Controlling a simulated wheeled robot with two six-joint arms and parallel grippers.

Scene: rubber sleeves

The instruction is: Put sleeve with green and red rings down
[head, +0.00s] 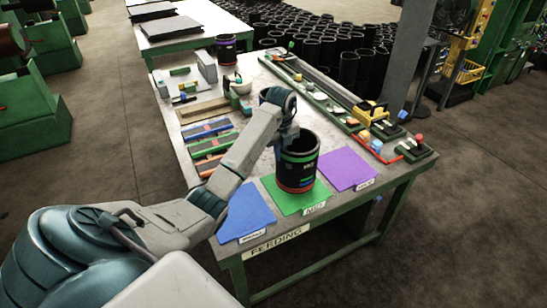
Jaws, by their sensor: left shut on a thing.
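The black sleeve with green and red rings (298,170) is upright over the green mat (293,204) at the table's near end. Its base appears on or just above the mat; I cannot tell if it touches. My left gripper (290,136) is at the sleeve's far upper rim and is shut on it. The fingertips are partly hidden by the sleeve and my wrist. My right gripper is not in the view.
A blue mat (245,212) lies left of the green mat and a purple mat (346,168) right of it, both bare. Flat coloured strips (210,143) lie at the table's left. A green rail with blocks (330,98) runs along the right edge. A purple-ringed sleeve (226,48) stands at the far end.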

